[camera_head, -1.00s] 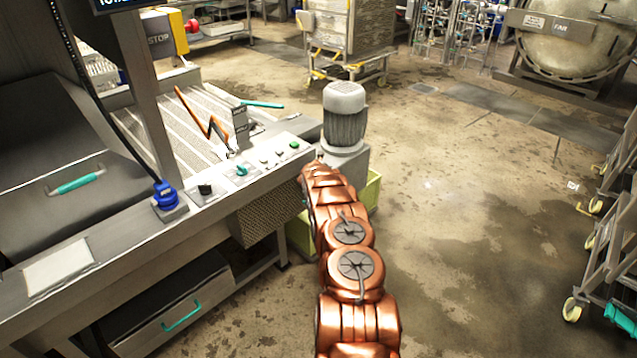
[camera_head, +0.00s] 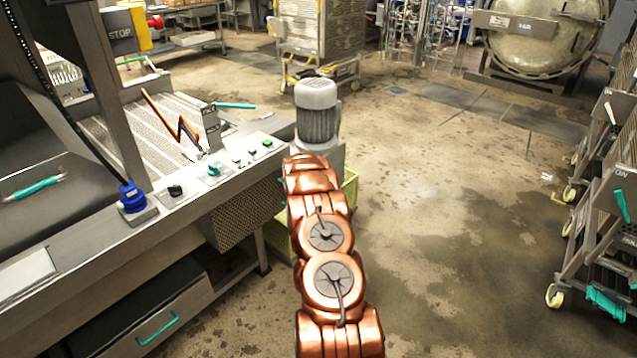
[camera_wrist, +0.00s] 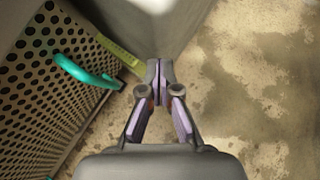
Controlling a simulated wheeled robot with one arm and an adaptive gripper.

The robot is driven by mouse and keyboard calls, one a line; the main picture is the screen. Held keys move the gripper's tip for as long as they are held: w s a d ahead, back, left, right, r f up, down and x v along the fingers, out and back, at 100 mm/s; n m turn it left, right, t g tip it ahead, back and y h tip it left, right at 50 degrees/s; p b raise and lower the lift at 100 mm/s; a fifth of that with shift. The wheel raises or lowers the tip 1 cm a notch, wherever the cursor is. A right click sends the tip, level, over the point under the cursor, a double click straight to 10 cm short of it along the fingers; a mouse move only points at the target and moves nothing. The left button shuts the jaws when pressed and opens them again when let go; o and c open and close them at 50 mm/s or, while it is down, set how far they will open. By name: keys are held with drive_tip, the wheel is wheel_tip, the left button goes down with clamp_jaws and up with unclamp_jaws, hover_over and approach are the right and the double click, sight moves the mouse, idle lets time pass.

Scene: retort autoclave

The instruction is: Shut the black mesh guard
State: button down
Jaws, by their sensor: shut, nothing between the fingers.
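The mesh guard (camera_head: 243,218), a dark perforated panel, shows below the machine's control ledge in the head view, partly behind my arm. In the wrist view the guard (camera_wrist: 45,80) fills the left side, with a teal bar handle (camera_wrist: 80,72) standing out from it. How far the guard stands open cannot be told. My gripper (camera_wrist: 160,78) is shut and empty, to the right of the handle in the picture and apart from it. In the head view my arm hides the gripper.
The control ledge (camera_head: 222,172) has several buttons and a teal knob. A grey motor (camera_head: 317,108) stands just beyond my arm, above a yellow-green crate (camera_head: 350,190). A wheeled rack (camera_head: 600,200) stands at right. The floor between is open.

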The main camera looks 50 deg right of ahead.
drive_tip(key=s+r+b, duration=0.2)
drive_tip(key=s+r, duration=0.4)
drive_tip(key=shift+s+a+b, duration=0.15)
drive_tip(key=shift+a+b, duration=0.15)
drive_tip(key=shift+b, duration=0.05)
idle(0.4)
drive_tip(key=s+a+r+m+g+y+p, duration=0.15)
drive_tip(key=s+a+r+m, duration=0.25)
drive_tip(key=a+r+m, duration=0.7)
drive_tip(key=s+a+r+m+g+p, duration=0.1)
drive_tip(key=s+a+r+m+g, duration=0.15)
drive_tip(key=a+r, duration=0.95)
drive_tip(key=s+a+m+g+y+p, duration=0.1)
drive_tip(key=s+a+m+y, duration=0.2)
drive_tip(key=s+a, duration=1.3)
drive_tip(key=s+a+m+g+y+p, duration=0.1)
drive_tip(key=s+a+m, duration=0.7)
drive_tip(key=s+a, duration=0.8)
drive_tip(key=a+g+y, duration=0.1)
drive_tip(key=a+y, duration=0.1)
drive_tip(key=a, duration=0.3)
drive_tip(key=shift+s+a+r+p, duration=0.3)
drive_tip(key=shift+s+a+p, duration=0.05)
drive_tip(key=shift+s+a, duration=0.05)
